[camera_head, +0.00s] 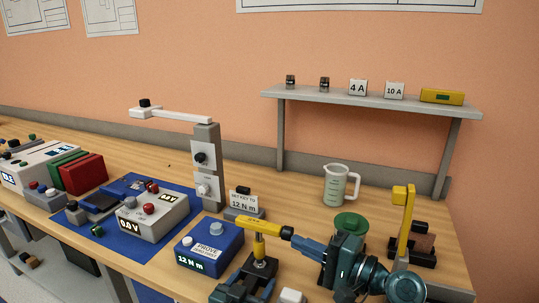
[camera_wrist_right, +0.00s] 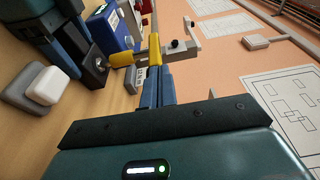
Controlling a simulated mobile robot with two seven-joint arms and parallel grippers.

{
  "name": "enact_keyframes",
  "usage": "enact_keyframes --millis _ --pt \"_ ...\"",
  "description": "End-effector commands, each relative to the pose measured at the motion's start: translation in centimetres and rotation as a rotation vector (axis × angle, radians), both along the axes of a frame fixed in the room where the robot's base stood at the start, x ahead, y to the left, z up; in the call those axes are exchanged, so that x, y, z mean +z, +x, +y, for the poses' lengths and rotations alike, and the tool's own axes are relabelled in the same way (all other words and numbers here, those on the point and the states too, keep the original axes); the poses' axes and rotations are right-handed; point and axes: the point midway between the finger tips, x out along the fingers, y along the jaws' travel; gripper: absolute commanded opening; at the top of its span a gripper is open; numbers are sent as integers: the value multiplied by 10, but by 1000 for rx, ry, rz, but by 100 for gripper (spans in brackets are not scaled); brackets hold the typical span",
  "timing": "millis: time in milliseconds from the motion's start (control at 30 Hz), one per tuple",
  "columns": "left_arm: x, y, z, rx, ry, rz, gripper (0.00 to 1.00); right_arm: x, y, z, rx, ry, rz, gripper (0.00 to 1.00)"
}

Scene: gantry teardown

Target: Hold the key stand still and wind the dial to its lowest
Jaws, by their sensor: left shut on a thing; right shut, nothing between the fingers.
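The key stand (camera_head: 263,266) is a small dark block with a yellow post at the bottom middle of the head view. My left gripper (camera_head: 252,284) is shut on it; the stand also shows in the wrist view (camera_wrist_right: 96,66). A yellow key (camera_head: 258,226) with a black end (camera_head: 286,233) lies roughly level at the post's top. The key also shows in the wrist view (camera_wrist_right: 155,50). My right gripper (camera_head: 298,241) is shut and empty, its blue fingertips right at the key's black end. In the wrist view these fingers (camera_wrist_right: 158,80) hide that end. I cannot read the dial's setting.
A blue box (camera_head: 222,238) reading 12 N m stands left of the stand, a "12 N m" sign (camera_head: 244,202) behind. A white block (camera_head: 292,296) is near the front. A green disc (camera_head: 350,222), a jug (camera_head: 338,188) and another upright yellow piece (camera_head: 405,222) are at right.

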Motion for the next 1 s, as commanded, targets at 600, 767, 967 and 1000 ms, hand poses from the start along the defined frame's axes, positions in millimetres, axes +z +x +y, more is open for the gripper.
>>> enact_keyframes --millis 600,767,967,1000 --pt "-1 0 0 0 1 2 38 0 7 16 -1 -1 -2 0" --pt "-1 0 0 0 1 2 38 0 8 16 -1 -2 -1 0" --pt "-1 0 0 0 1 2 38 -1 10 15 -1 -2 -1 0" --pt "-1 0 0 0 1 2 38 -1 10 15 -1 -2 -1 0"
